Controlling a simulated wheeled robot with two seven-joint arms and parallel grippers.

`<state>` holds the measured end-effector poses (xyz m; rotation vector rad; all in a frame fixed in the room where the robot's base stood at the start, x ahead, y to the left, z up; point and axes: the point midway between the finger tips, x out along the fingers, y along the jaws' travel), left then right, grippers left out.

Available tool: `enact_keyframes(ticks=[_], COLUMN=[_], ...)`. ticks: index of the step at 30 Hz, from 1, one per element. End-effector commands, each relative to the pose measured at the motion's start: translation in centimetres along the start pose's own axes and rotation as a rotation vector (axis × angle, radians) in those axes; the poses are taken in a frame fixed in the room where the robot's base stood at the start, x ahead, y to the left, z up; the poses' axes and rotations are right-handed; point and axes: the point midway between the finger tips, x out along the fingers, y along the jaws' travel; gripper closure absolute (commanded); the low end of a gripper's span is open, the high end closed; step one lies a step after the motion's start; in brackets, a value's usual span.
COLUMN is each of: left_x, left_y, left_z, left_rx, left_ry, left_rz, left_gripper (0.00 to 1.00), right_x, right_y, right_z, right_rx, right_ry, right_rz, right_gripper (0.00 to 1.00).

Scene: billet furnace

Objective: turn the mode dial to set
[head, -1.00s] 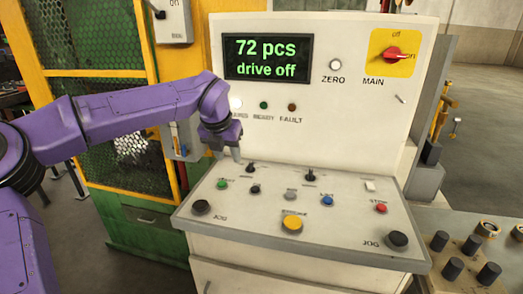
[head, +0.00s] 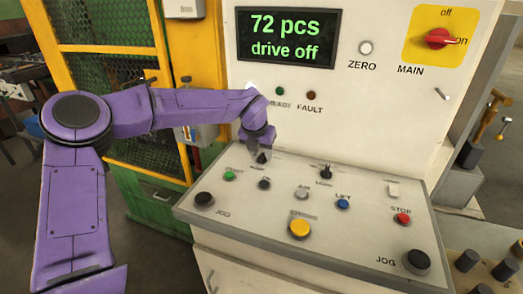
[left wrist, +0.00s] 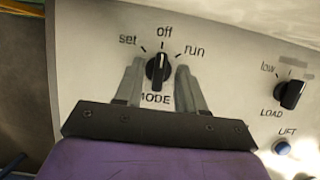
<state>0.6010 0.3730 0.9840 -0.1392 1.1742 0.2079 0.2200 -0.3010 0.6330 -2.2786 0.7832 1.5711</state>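The mode dial (left wrist: 158,70) is a black knob on the grey panel, with the labels set, off and run around it. Its pointer is up at off, with set to the left and run to the right. My left gripper (left wrist: 158,80) is open, with one finger on each side of the dial. A gap seems to show between each finger and the knob; contact is not clear. In the head view the left gripper (head: 262,150) points down at the dial near the back of the sloped panel, hiding part of it. My right gripper is out of view.
The load dial (left wrist: 291,94) stands to the right of the mode dial, with the blue lift button (left wrist: 282,147) below it. The panel also bears a green button (head: 229,176), a yellow button (head: 299,229) and a red stop button (head: 402,218). The display (head: 286,37) reads "72 pcs drive off".

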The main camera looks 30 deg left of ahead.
Motion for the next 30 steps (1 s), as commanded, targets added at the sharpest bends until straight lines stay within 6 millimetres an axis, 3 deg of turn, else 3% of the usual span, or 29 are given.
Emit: enact_keyframes(ticks=[8, 9, 12, 22, 30], left_x=[0.3, 0.3, 0.3, 0.3, 0.5], left_y=[0.0, 0.0, 0.0, 0.0, -0.2], left_z=[0.0, 0.0, 0.0, 0.0, -0.1], left_rx=[0.0, 0.0, 0.0, -0.021, -0.151], left_ry=[0.0, 0.0, 0.0, -0.001, -0.002], left_rz=[0.0, 0.0, 0.0, 0.009, 0.064], left_gripper=[0.61, 0.74, 1.0, 1.0, 1.0], right_x=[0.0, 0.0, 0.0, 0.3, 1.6], right_y=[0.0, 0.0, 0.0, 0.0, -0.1], right_z=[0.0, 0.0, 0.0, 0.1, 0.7], right_rx=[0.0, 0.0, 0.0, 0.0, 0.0], right_ry=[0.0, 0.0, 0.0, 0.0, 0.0], right_rz=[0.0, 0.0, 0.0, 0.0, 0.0], right_gripper=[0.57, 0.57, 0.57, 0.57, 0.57])
